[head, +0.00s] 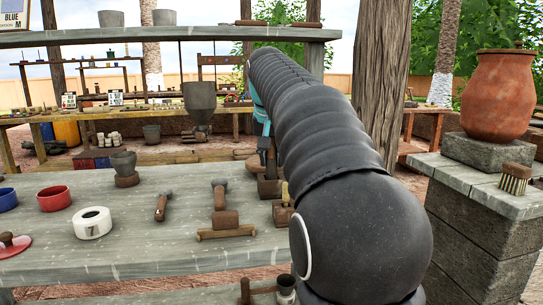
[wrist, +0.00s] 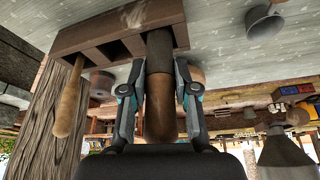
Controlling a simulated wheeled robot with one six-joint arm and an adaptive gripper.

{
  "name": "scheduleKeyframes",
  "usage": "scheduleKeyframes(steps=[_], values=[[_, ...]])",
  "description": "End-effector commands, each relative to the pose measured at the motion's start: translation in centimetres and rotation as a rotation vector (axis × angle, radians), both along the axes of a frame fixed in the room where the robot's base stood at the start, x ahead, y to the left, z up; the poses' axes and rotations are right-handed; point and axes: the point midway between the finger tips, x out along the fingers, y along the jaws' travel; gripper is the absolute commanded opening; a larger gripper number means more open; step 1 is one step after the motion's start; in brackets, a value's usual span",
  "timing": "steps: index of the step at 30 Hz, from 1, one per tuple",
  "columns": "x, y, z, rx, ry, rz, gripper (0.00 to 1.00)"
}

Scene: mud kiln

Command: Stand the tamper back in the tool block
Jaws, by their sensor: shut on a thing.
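The tamper (wrist: 160,112) has a rounded brown wooden handle and a dark cylindrical lower part. My gripper (wrist: 160,82) is shut on it, with one finger on each side. The tool block (wrist: 85,38) is brown, with several compartments in a row. In the wrist view the tamper's dark part lines up with the end compartment at right and appears to enter it; its depth and seating cannot be told. A light wooden handle (wrist: 68,105) stands out of the compartment at the other end. In the head view the block (head: 283,214) is partly hidden by my arm.
A wooden post (head: 379,75) and a clay jar (head: 498,97) stand at right.

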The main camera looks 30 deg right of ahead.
Motion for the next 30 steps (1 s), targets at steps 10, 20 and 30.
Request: scheduleKeyframes(steps=[10,20,30], values=[[0.0,0.0,-0.9,-0.001,-0.002,0.000,0.00],[0.0,0.0,-1.8,-0.001,-0.001,0.000,0.00],[0.0,0.0,-2.6,-0.001,-0.001,0.000,0.00]])
